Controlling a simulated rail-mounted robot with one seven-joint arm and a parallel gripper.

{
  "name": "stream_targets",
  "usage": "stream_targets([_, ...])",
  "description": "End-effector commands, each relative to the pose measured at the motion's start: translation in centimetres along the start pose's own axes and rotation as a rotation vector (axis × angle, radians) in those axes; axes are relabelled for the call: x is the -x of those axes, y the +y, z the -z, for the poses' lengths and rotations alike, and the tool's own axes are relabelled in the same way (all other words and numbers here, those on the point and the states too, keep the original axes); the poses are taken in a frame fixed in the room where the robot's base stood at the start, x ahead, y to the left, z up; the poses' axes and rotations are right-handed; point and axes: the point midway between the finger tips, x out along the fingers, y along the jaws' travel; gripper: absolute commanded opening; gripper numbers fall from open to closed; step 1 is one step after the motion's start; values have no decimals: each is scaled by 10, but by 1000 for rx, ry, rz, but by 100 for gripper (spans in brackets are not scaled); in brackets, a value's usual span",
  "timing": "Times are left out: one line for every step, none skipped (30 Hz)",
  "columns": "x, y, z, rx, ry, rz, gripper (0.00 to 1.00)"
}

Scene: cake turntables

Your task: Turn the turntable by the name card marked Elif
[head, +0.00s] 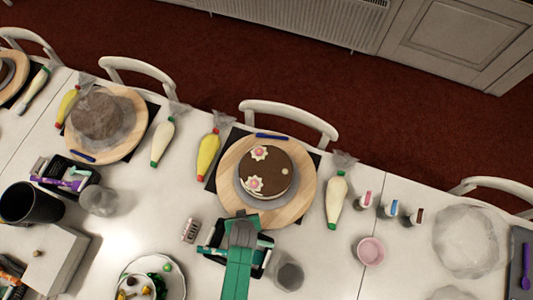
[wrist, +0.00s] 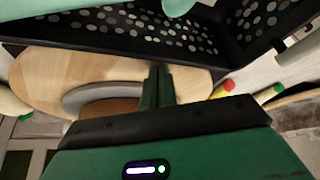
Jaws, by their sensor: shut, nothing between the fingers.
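A round wooden turntable (head: 302,197) carries a brown cake (head: 266,172) with pink-and-white flowers on a grey disc. A second wooden turntable (head: 138,124) at the left carries a plain grey-brown cake (head: 97,115). My gripper (head: 241,222) is over the near edge of the decorated cake's turntable; the arm hides its fingertips in the head view. In the wrist view its fingers (wrist: 157,86) are together and empty, in front of the wooden disc (wrist: 40,75); contact cannot be told. A small marked object (head: 190,230) lies left of my gripper, its marks unreadable. I cannot make out the name Elif.
Piping bags lie beside the turntables, including a yellow one (head: 208,155) and a white one (head: 336,198). A black perforated basket (wrist: 130,25) is close to my gripper. A clear cup (head: 288,275) and pink bowl (head: 370,250) stand to the right. A plate (head: 181,288) is front left.

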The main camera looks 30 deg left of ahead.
Motion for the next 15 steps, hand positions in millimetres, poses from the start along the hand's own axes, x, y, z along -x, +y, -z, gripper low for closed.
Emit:
stream_targets([2,4,-3,-3,0,0,0])
stream_targets([3,5,-4,-2,1,0,0])
stream_targets([3,6,-5,-1,1,0,0])
stream_targets([3,7,-6,-1,1,0,0])
stream_targets([3,7,-6,0,1,0,0])
stream_targets([3,8,-6,0,2,0,0])
stream_targets([3,8,-6,0,2,0,0])
stream_targets([3,7,-6,0,2,0,0])
stream_targets([3,7,-6,0,1,0,0])
stream_targets([3,7,-6,0,1,0,0])
stream_targets([3,7,-6,0,1,0,0])
stream_targets([3,8,-6,0,1,0,0])
stream_targets([3,9,-7,-1,1,-1,0])
stream_targets([4,12,-8,-1,1,-1,0])
stream_targets([4,17,-10,-4,1,-1,0])
